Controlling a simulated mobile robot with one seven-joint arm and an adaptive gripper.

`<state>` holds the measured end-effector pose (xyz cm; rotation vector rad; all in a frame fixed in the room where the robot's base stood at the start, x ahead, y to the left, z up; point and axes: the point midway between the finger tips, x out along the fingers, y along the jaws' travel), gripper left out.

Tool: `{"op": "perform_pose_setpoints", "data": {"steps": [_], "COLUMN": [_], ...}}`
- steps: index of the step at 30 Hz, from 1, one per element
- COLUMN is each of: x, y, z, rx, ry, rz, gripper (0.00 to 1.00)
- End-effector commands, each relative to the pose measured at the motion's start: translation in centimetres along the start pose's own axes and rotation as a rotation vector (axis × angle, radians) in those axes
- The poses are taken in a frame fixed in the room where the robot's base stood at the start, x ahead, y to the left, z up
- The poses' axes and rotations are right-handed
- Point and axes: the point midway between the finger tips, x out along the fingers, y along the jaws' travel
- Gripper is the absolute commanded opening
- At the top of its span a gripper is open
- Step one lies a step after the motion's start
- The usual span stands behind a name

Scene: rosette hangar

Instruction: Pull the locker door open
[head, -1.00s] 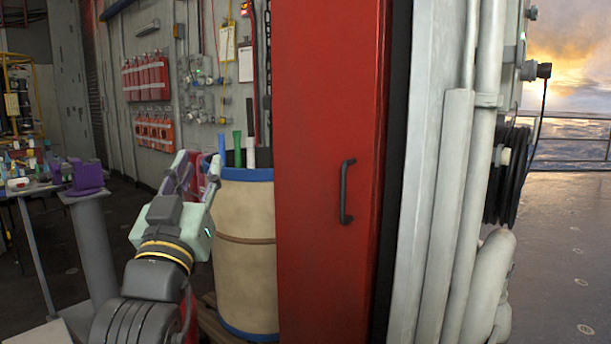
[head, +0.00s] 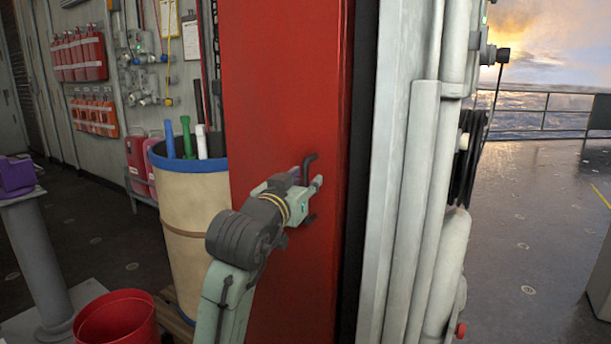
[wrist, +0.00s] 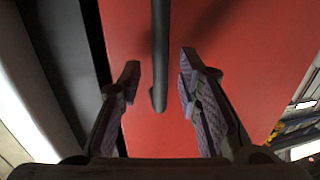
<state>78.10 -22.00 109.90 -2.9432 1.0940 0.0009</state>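The red locker door (head: 280,90) stands upright in the middle of the head view and looks closed. Its dark bar handle (head: 310,160) is vertical, near the door's right edge, and partly hidden by my gripper (head: 308,185). In the wrist view the handle (wrist: 160,60) hangs between the two fingers of my gripper (wrist: 160,85), its lower end near the fingertips. The fingers are open, with a gap on both sides of the handle. I cannot tell how deep the handle lies between them.
A tan drum with a blue rim (head: 190,215) stands left of the door. A red bucket (head: 118,322) is at the lower left, near a grey pedestal (head: 42,265). Pale pipes (head: 415,180) run up right of the door. The deck at far right is mostly clear.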

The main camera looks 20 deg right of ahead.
Motion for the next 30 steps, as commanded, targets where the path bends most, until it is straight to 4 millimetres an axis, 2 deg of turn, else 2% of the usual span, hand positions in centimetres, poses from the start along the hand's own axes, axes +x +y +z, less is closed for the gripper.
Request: {"op": "perform_pose_setpoints", "data": {"steps": [4,12,26,30], "x": [0.96,1.08,1.05,1.04], "y": [0.09,0.05,0.03,0.03], "z": [-0.03,0.02,0.0,0.0], "rx": [0.0,0.001,0.001,0.001], "ry": [0.0,0.001,0.001,0.001], "rz": [0.001,0.001,0.0,0.0], "gripper": [0.32,0.32,0.01,0.0]}}
